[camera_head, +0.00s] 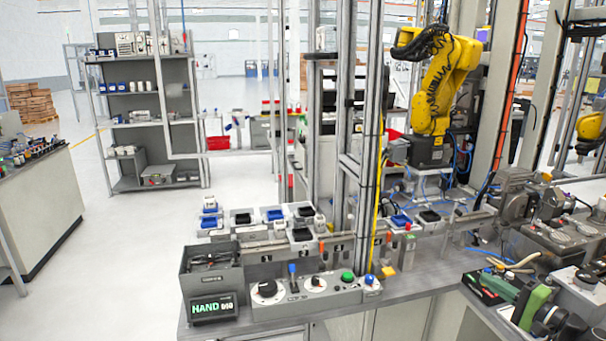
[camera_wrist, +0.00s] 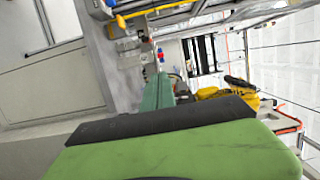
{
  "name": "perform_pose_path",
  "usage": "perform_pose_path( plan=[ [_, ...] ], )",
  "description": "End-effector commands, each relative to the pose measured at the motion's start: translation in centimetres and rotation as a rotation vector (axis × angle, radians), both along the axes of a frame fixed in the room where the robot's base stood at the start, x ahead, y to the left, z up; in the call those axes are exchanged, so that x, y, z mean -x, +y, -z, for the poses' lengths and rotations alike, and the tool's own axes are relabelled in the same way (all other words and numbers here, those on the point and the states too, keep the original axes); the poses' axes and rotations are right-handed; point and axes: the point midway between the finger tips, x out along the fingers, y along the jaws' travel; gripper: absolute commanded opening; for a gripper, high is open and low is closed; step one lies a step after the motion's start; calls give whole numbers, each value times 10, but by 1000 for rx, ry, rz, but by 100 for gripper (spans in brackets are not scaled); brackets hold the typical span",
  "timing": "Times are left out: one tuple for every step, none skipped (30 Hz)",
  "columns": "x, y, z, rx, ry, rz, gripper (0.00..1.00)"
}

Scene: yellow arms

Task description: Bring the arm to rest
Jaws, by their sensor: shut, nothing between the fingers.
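My gripper shows in the wrist view (camera_wrist: 166,82) as green and dark parts reaching up from the bottom edge. The fingers are together, with nothing seen between them. In the head view my green and black arm is low at the right edge, over the grey bench top (camera_head: 430,290). How much space lies between it and the bench is hard to tell.
A control panel (camera_head: 318,291) with knobs and buttons and a grey bin (camera_head: 212,272) stand on the bench. A shelf rack (camera_head: 145,110) is at the back left. The floor (camera_head: 100,270) at left is clear.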

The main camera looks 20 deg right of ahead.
Motion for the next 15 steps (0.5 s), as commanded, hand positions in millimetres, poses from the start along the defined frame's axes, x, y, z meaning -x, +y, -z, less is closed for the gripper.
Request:
perform_pose_path(
  plan=[
    [0, 0, 0, 0, 0, 0, 0],
    [0, 0, 0, 0, 0, -1, 0],
    [-9, 8, -2, 0, 0, -19, 0],
    [-14, 12, -3, 0, 0, -30, 0],
    [-19, 17, -3, 0, 0, -39, 0],
    [-26, 23, -4, 0, 0, -54, 0],
    [-31, 28, -5, 0, 0, -65, 0],
    [-36, 32, -5, 0, 0, -75, 0],
    [-43, 40, -6, 0, 0, -92, 0],
    [-48, 45, -7, 0, 0, -103, 0],
    [-54, 51, -8, 0, 0, -117, 0],
    [-62, 60, -9, 0, 0, -135, 0],
    [-69, 67, -10, 0, 0, -150, 0],
    [-76, 75, -11, 0, 0, -167, 0],
    [-85, 86, -12, 0, 0, -190, 0]
  ],
)
